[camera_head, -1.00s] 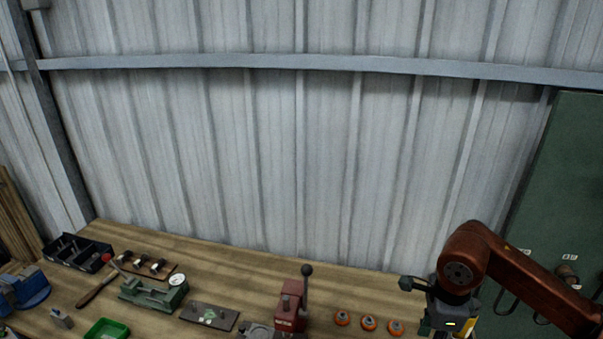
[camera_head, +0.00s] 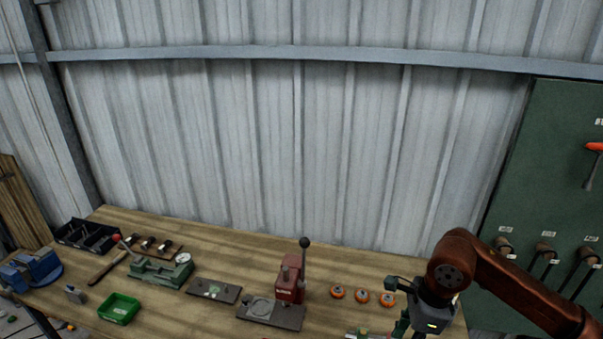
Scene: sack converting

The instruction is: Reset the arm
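My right arm comes in from the right, with its brown links bent over the right end of the bench. My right gripper (camera_head: 404,329) hangs down low in the picture, just right of the row of orange-red round parts. Its lower end is cut by the bottom edge, so its fingers cannot be made out clearly. My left arm and gripper are not in view.
The wooden bench (camera_head: 225,247) holds a red lever press (camera_head: 290,280), several orange-red round parts (camera_head: 362,297), a green tray (camera_head: 119,308), a green dial fixture (camera_head: 160,271), a black bin (camera_head: 87,236) and a blue vise (camera_head: 31,271). A green tool board (camera_head: 545,200) stands right.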

